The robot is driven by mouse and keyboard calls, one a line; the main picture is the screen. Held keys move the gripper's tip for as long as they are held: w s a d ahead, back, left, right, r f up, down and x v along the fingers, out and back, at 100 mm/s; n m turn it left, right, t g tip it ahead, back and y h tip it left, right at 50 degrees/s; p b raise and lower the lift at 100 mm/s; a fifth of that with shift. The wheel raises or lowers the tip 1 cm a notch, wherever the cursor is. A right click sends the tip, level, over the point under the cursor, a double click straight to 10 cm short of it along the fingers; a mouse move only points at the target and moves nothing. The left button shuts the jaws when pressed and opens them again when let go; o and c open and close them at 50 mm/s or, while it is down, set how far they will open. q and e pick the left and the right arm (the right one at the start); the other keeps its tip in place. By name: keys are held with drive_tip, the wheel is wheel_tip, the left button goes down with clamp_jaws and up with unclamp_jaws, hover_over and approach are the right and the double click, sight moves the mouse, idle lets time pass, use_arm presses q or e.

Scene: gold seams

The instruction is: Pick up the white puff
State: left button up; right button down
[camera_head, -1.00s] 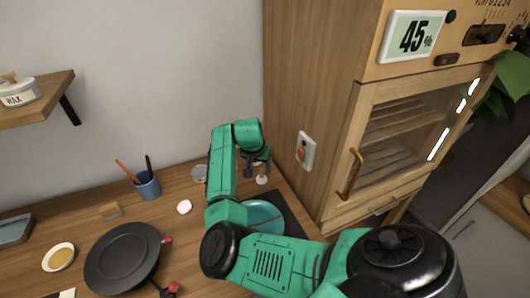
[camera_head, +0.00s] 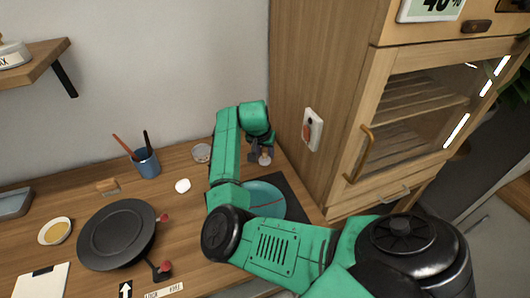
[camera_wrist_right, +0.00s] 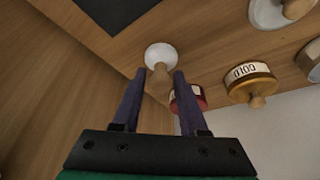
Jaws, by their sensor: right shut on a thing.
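The white puff (camera_wrist_right: 161,55) has a round white pad and a wooden handle. In the wrist view, the handle sits between the two fingers of my right gripper (camera_wrist_right: 158,85), which is shut on it. In the head view, the puff (camera_head: 265,161) shows small under my right gripper (camera_head: 261,152), behind the teal plate. I cannot tell whether the pad touches the table or is just above it. My left gripper is not in view.
A teal plate (camera_head: 270,198) lies on a dark mat, partly behind my right arm. A blue cup (camera_head: 146,164) with tools, a white round thing (camera_head: 183,186) and a black round plate (camera_head: 117,235) stand left. A wooden cabinet (camera_head: 335,75) rises close on the right.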

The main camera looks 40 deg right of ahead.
sight(265, 150)
wheel_tip(265, 150, up, 20)
drive_tip(key=b, duration=0.2)
drive_tip(key=c, duration=1)
unclamp_jaws()
drive_tip(key=shift+c, duration=0.2)
clamp_jaws()
